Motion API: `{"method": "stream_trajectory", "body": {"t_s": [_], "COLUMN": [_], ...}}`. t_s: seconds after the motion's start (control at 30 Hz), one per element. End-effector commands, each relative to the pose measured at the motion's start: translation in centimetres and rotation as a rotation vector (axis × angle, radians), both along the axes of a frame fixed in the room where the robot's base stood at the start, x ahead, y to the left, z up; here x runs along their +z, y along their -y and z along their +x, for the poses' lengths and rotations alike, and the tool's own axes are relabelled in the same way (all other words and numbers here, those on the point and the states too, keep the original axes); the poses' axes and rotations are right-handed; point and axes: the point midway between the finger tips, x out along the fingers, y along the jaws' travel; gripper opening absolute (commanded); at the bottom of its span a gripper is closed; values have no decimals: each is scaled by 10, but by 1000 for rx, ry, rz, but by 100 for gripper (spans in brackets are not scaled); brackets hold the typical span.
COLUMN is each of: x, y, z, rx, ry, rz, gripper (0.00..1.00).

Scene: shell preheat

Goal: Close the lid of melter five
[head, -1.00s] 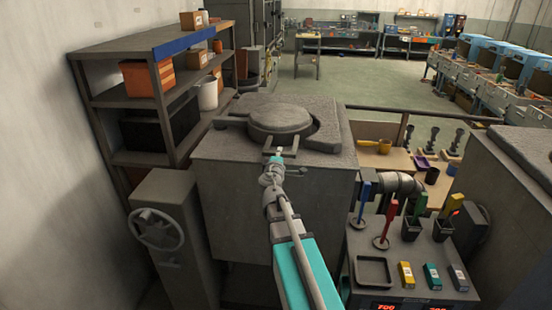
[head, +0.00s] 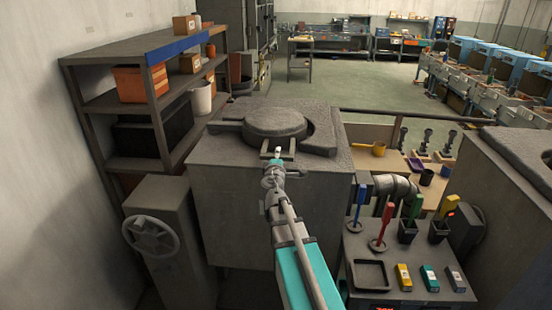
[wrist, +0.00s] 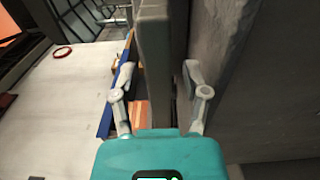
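The melter under my arm is a big grey block (head: 230,168) in the middle of the head view; no number is readable on it. Its round grey lid (head: 275,123) lies on the top, left of a curved raised rim (head: 328,128). A dark gap shows between lid and rim on the right. My gripper (head: 278,153) is at the lid's near edge, by a bar-like handle. In the wrist view my gripper's fingers (wrist: 161,85) are spread on both sides of a grey bar (wrist: 154,50). A gap shows on the left; contact on the right is unclear.
A shelf with boxes (head: 140,78) stands at the left, and a pillar with a handwheel (head: 150,236) at front left. A side table with a tray (head: 371,275) and coloured tools is at front right. Another grey block (head: 510,165) stands at the right.

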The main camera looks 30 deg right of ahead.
Motion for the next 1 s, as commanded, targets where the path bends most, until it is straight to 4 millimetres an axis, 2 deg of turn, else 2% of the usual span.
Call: {"method": "stream_trajectory", "body": {"t_s": [0.37,0.8,1.0], "x": [0,0,0], "y": [-4,-29,-38], "z": [-4,-47,-61], "rx": [3,3,2], "ry": [1,0,0], "rz": [1,1,1], "gripper": [60,60,60]}}
